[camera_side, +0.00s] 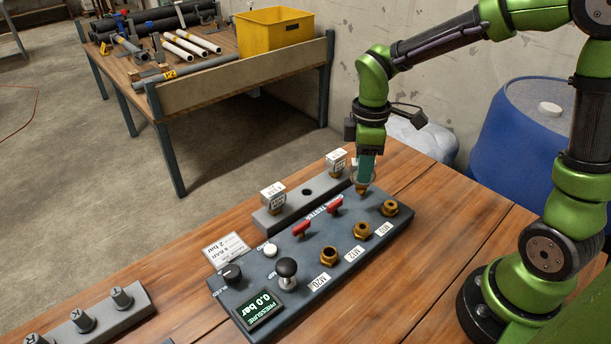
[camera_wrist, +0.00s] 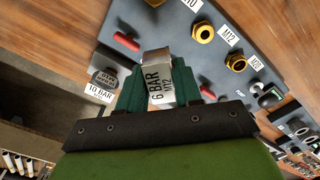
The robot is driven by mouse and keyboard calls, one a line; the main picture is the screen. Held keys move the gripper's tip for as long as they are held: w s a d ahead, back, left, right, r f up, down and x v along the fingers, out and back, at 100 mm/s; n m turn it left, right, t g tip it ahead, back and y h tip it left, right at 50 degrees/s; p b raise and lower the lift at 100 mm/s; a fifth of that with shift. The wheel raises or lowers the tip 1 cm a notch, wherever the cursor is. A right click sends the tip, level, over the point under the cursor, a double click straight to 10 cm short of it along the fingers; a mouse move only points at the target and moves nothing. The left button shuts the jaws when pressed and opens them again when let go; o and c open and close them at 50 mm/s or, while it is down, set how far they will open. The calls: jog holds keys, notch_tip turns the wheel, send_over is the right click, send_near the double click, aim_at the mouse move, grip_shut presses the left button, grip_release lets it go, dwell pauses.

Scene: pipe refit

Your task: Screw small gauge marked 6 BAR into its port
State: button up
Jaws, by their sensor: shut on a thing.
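My gripper (camera_side: 365,172) is shut on the small gauge, whose face reads "6 BAR M12" in the wrist view (camera_wrist: 160,82). In the side view the gauge is mostly hidden by the fingers; a brass end (camera_side: 362,188) shows below them. It hangs over the far right part of the grey test panel (camera_side: 235,290), apart from the ports. The brass port labelled M12 (camera_side: 362,230) is the middle one of three and is open and empty. It also shows in the wrist view (camera_wrist: 237,62).
Other brass ports are M10 (camera_side: 390,208) and M20 (camera_side: 329,256). Red levers (camera_side: 302,229), a black-knobbed pump (camera_side: 287,270) and a display reading 0.0 bar (camera_side: 260,309) share the panel. A grey rack (camera_side: 290,206) behind it holds two gauges and an empty hole.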

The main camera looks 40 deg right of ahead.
jog(key=n, duration=0.1)
jog(key=f+n, duration=0.1)
jog(key=n, duration=0.1)
jog(key=f+n, duration=0.1)
jog(key=shift+s+a, duration=0.35)
jog(key=n, duration=0.2)
jog(key=a+n, duration=0.1)
jog(key=n, duration=0.1)
jog(key=f+n, duration=0.1)
jog(key=n, duration=0.1)
jog(key=shift+s+a, duration=0.2)
jog(key=shift+s, duration=0.05)
jog(key=shift+s+a+r+n, duration=0.45)
jog(key=shift+s+n, duration=0.25)
jog(key=shift+n, duration=2.1)
jog(key=shift+s+a+r+n, duration=0.4)
jog(key=shift+s+n, duration=0.3)
jog(key=shift+n, duration=2.1)
jog(key=shift+s+a+r+n, duration=0.35)
jog(key=shift+s+a+n, duration=0.25)
jog(key=shift+n, duration=2.2)
jog(key=shift+d+f, duration=0.1)
jog(key=shift+f, duration=1.5)
